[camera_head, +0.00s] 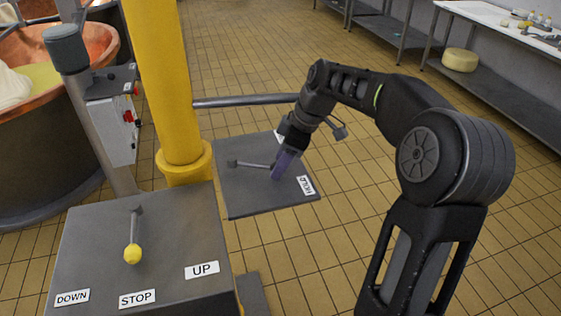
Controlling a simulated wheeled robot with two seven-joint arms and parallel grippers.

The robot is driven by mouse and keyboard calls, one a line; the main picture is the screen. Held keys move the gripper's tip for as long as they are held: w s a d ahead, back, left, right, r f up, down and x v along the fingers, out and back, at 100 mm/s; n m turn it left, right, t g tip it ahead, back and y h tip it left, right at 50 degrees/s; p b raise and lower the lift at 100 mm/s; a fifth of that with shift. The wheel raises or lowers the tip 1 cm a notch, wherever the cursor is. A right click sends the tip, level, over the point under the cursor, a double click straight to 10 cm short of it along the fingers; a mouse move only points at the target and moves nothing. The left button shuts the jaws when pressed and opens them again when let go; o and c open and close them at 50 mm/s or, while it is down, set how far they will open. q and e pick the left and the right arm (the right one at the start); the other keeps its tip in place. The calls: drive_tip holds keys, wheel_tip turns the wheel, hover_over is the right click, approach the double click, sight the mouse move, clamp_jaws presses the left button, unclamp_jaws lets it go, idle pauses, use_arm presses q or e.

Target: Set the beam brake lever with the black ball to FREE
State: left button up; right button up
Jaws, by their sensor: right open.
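The brake lever (252,165) is a thin grey rod on a dark plate (240,200) beside the yellow column. It runs from a small mount at the left toward my right gripper. I cannot make out its black ball; the gripper covers that end of the rod. My right gripper (282,168) reaches down over the plate with its purplish fingers at the rod's right end. It is open; whether the fingers touch the lever I cannot tell. A HOLD label (306,185) lies at the plate's right edge. No FREE label shows. My left gripper is out of view.
A nearer box (90,240) has a yellow-ball lever (132,253) pointing at its STOP label (138,299). The yellow column (172,90) and a grey horizontal bar (245,100) stand close by. A copper vat (100,45) is at left. Tiled floor is clear behind.

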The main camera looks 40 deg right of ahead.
drive_tip(key=v, duration=0.7)
drive_tip(key=shift+r, duration=0.2)
drive_tip(key=shift+d, duration=0.1)
